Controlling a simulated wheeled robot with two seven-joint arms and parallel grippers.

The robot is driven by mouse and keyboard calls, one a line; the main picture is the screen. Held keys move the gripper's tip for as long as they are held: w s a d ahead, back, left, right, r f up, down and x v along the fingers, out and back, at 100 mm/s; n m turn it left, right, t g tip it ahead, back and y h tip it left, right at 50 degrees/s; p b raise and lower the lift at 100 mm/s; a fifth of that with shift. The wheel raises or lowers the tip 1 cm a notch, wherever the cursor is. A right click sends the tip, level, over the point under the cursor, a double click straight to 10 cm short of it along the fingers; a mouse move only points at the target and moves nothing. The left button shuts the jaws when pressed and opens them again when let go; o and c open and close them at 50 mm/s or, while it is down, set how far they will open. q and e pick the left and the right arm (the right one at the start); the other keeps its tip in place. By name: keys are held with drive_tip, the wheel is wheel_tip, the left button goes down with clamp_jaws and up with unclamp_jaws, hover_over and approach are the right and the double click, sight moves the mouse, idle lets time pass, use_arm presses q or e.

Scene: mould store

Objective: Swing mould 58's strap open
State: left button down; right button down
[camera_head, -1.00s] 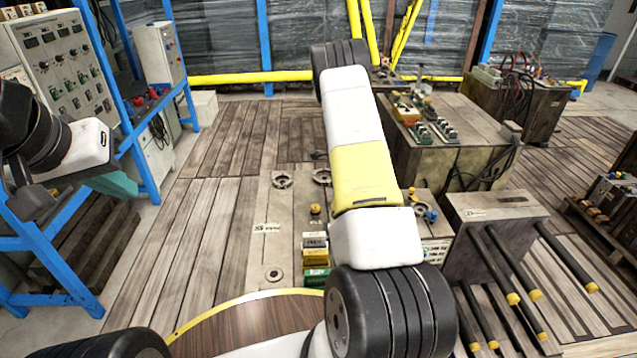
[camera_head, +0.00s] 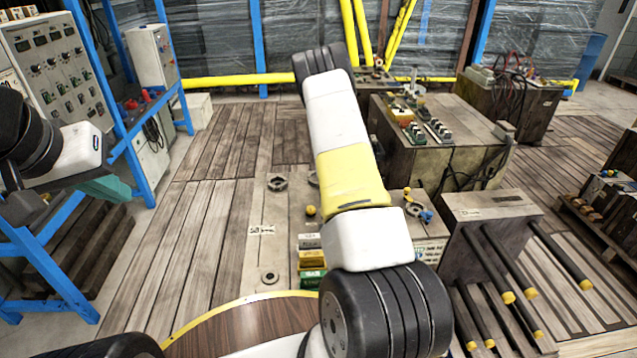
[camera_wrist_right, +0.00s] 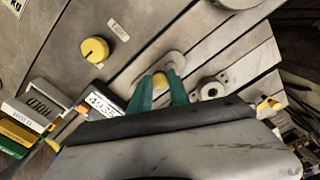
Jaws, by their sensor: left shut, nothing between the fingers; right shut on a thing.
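A pale grey flat-topped block (camera_head: 262,255) with a small label, round fittings and a yellow knob (camera_head: 311,211) stands low in the middle of the head view. The label seems to start with 58. My right arm covers part of the block and hides its gripper there. In the right wrist view, my right gripper (camera_wrist_right: 163,92) has its teal fingers shut on a yellow knob (camera_wrist_right: 160,79) at a pale oval fitting (camera_wrist_right: 175,61). I cannot tell whether this fitting is the strap. My left gripper (camera_head: 108,187), with teal fingers, is shut and empty at the left, away from the block.
Coloured tags (camera_head: 312,260) stand beside the block. A dark box with yellow-tipped bars (camera_head: 508,297) is at the right. A bench (camera_head: 455,145) stands behind. A blue rack (camera_head: 150,185) is at the left. The plank floor (camera_head: 190,230) between is clear.

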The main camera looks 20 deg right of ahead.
drive_tip(key=c, duration=1.2)
unclamp_jaws()
drive_tip(key=shift+c, duration=0.2)
drive_tip(key=shift+r, duration=3.95)
